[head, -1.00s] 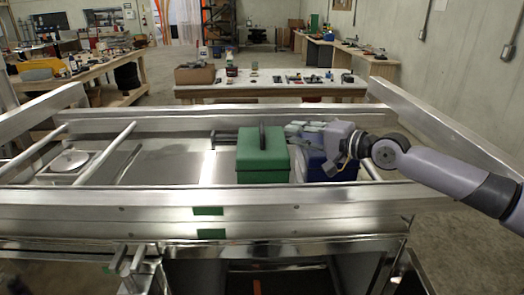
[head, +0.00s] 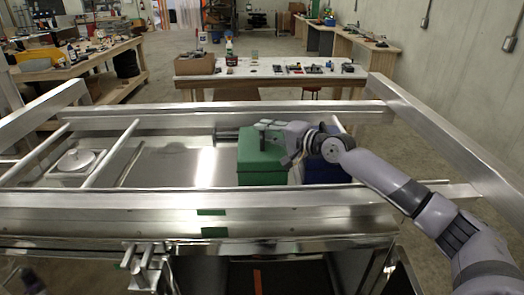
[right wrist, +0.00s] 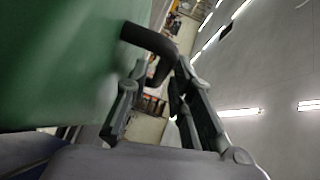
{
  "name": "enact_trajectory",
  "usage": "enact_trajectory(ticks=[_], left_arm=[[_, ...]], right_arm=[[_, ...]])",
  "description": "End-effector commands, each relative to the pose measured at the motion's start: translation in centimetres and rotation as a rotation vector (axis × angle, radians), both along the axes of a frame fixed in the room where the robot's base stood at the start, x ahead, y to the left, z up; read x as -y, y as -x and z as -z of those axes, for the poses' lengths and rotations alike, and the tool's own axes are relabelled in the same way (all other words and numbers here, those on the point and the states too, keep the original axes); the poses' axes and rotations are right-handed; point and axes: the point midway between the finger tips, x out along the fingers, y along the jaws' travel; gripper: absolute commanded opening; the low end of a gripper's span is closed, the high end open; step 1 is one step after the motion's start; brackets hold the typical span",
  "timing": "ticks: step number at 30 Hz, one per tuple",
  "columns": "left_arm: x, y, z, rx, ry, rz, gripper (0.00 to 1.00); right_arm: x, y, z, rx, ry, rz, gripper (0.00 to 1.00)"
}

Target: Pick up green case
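The green case (head: 262,165) stands upright in the aluminium trailer, with its black handle on top. My right gripper (head: 273,134) has come in from the right over the top of the case, at the handle. In the right wrist view the green case (right wrist: 60,60) fills the left side. Its dark handle (right wrist: 150,40) reaches across to the tips of my open right gripper (right wrist: 160,75), and its end shows between the two fingers. I cannot tell whether they touch it.
A blue case (head: 322,170) stands close to the right of the green one, partly behind my right arm. Trailer rails (head: 110,207) run in front and behind. The trailer floor (head: 165,168) left of the case is mostly clear. A white-topped table (head: 255,75) stands behind.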

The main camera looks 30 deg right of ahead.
Motion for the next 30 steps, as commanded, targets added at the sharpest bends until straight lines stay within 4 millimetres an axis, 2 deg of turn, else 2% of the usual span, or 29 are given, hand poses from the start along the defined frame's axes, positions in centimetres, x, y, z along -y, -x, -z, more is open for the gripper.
enact_trajectory(ticks=[4, 11, 21, 30], left_arm=[[0.00, -0.01, -0.59, 0.000, 0.000, 0.000, 0.40], [0.00, -0.02, -0.52, 0.000, 0.000, 0.000, 0.40], [0.01, -0.03, -0.53, 0.000, 0.000, 0.000, 0.40], [0.01, -0.03, -0.53, 0.000, 0.000, 0.000, 0.40]], right_arm=[[-0.56, -1.44, 0.06, 0.001, -0.001, 0.000, 0.21], [-0.63, -1.60, 0.28, 0.000, 0.000, 0.000, 0.21], [-0.61, -1.57, 0.29, 0.000, -0.001, 0.000, 0.00], [-0.61, -1.56, 0.33, -0.001, -0.001, 0.000, 0.00]])
